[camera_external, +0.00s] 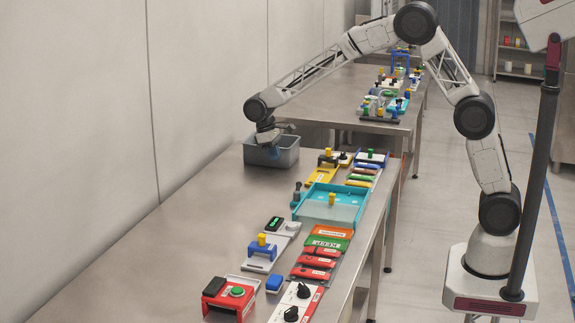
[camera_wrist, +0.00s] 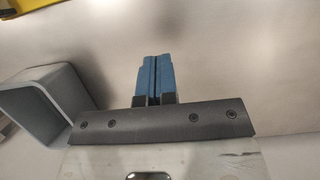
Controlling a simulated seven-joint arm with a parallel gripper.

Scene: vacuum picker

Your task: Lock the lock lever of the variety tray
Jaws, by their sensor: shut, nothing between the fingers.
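My gripper (camera_external: 272,150) hangs at the far end of the near table, in front of or over a grey bin; I cannot tell which from outside. In the wrist view its blue fingers (camera_wrist: 154,78) are pressed together with nothing between them. A teal tray (camera_external: 319,214) with a paler panel and a small yellow knob (camera_external: 332,199) lies in the middle of the row of items, well apart from my gripper. No label on it is readable, so I cannot tell whether it is the variety tray. I cannot make out a lock lever for certain.
The grey bin (camera_external: 287,157) is close to my gripper and also shows at left in the wrist view (camera_wrist: 62,84). Several coloured panels, including a red box (camera_external: 216,297), run along the table's right side. The table's left side is bare. A second cluttered table stands behind.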

